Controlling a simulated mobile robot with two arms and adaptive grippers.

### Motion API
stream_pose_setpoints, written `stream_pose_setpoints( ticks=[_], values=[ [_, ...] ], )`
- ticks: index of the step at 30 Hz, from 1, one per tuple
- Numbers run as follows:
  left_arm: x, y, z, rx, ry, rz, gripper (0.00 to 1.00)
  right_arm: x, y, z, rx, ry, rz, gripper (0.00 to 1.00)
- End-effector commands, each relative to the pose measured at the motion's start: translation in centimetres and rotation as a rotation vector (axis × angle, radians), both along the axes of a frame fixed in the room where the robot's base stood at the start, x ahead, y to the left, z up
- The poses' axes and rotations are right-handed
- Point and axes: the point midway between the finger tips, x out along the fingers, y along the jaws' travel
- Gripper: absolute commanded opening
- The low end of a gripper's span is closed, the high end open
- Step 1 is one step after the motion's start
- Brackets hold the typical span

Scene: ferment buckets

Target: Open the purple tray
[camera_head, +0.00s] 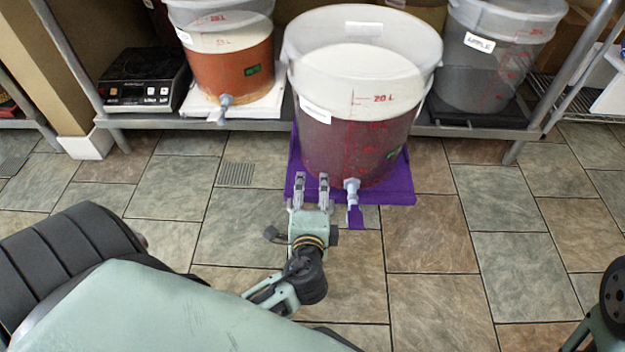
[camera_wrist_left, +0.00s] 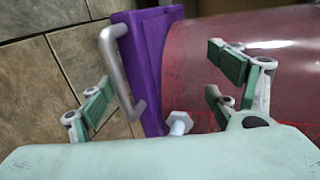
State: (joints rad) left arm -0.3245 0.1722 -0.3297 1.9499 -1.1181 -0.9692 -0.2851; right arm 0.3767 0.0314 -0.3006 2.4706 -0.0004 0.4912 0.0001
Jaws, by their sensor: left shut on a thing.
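The purple tray (camera_head: 398,190) sticks out at floor level under a large clear bucket (camera_head: 345,140) with red liquid. In the left wrist view, the tray (camera_wrist_left: 150,60) shows its purple front and a grey metal handle (camera_wrist_left: 120,72). My left gripper (camera_head: 311,182) is at the tray's front edge, left of the bucket's spigot (camera_head: 351,190). It is shut on the tray, though its fingers look well apart in the left wrist view (camera_wrist_left: 160,88) and the exact contact is hard to see. My right gripper is not in view.
A bucket of orange liquid (camera_head: 228,60) stands on the low shelf at the left, beside a black scale (camera_head: 145,80). Another bucket (camera_head: 490,60) stands at the right. A metal shelf leg (camera_head: 570,75) is right of the tray. The tiled floor in front (camera_head: 435,240) is clear.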

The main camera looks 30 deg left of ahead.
Motion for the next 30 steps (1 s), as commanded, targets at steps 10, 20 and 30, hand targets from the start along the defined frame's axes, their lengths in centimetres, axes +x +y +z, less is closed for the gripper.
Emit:
stream_pose_setpoints(
  ticks=[10,20,30],
  values=[
    [-1.3,-1.2,2.8,0.015,-0.042,-0.005,0.61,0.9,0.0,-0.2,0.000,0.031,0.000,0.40],
    [-3.5,-2.5,2.7,0.010,-0.035,-0.003,0.30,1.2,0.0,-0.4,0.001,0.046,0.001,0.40],
    [-5.0,-3.4,2.9,0.007,-0.032,-0.003,0.30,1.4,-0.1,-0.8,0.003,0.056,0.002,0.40]
  ],
)
